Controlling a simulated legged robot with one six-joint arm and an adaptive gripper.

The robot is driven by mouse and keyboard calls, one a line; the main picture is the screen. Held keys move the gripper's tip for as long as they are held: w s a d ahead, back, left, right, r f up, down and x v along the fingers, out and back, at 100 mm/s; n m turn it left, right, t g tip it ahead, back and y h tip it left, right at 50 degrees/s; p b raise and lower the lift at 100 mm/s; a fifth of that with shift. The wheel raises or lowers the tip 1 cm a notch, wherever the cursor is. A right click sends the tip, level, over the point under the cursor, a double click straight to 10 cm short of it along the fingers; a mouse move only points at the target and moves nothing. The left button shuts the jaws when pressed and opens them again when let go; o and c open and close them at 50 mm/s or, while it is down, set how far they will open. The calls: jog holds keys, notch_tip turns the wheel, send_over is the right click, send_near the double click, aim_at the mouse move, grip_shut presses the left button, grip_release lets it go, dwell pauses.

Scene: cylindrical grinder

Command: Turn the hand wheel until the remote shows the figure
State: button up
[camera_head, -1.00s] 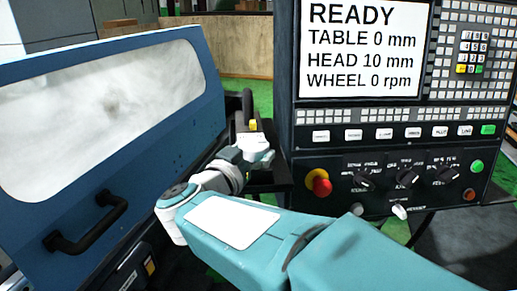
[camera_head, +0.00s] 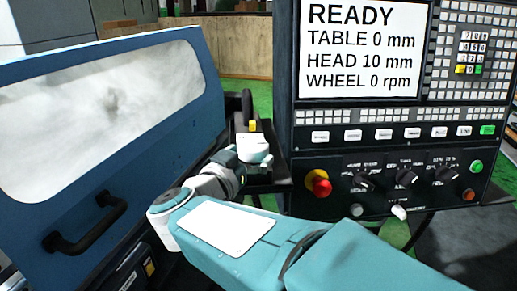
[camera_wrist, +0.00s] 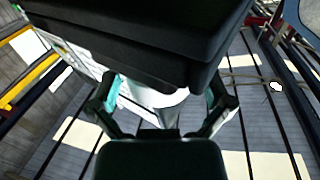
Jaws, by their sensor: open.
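My gripper (camera_wrist: 163,92) is open in the wrist view, its two dark fingers spread. A pale and teal piece shows between them; I cannot tell what it is. A large black block (camera_wrist: 140,35) fills the top of the wrist view close to the fingers. In the head view the end of my arm is beside a dark ledge at the machine's right end. A small yellow part (camera_head: 252,126) and a black curved part (camera_head: 247,104), possibly the hand wheel, are just behind it. The fingers are hidden there. I cannot make out a remote or its figure.
The control panel's screen (camera_head: 362,48) reads READY, TABLE 0 mm, HEAD 10 mm, WHEEL 0 rpm. A red stop button (camera_head: 318,183) is close to my arm's right. The blue machine door (camera_head: 150,170) with a black handle (camera_head: 85,225) is at the left.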

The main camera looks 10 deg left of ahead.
aim_at(244, 149)
jog(key=v, duration=1.1)
jog(key=shift+w, duration=0.1)
dwell(0.8)
jog(key=w+d+r+y, duration=0.1)
jog(key=w, duration=0.1)
jog(key=w+d+r+n+t+y, duration=0.1)
jog(key=w+y, duration=0.1)
jog(key=w+d+r+y, duration=0.1)
jog(key=w+y, duration=0.1)
jog(key=shift+w+r+n, duration=0.3)
jog(key=d+n+y, duration=0.1)
jog(key=y, duration=0.1)
jog(key=w+d+n+g+y, duration=0.1)
jog(key=d+y, duration=0.1)
jog(key=d+n+y, duration=0.1)
jog(key=y, duration=0.1)
jog(key=shift+w+d+f+n+g, duration=0.2)
jog(key=shift+w+d+n+g, duration=0.1)
jog(key=shift+d, duration=0.1)
jog(key=s+d+f+m+g+h, duration=0.1)
jog(key=s+d+f+g+h, duration=0.2)
jog(key=s+d+f+g, duration=0.2)
jog(key=s+d+f+m+g+h, duration=0.1)
jog(key=s+d+f+g+h, duration=0.2)
jog(key=s+d+f+g, duration=0.3)
jog(key=s+d+f, duration=0.5)
jog(key=d+f, duration=0.1)
jog(key=d, duration=0.6)
jog(key=shift+s+f, duration=0.2)
jog(key=shift+f, duration=0.2)
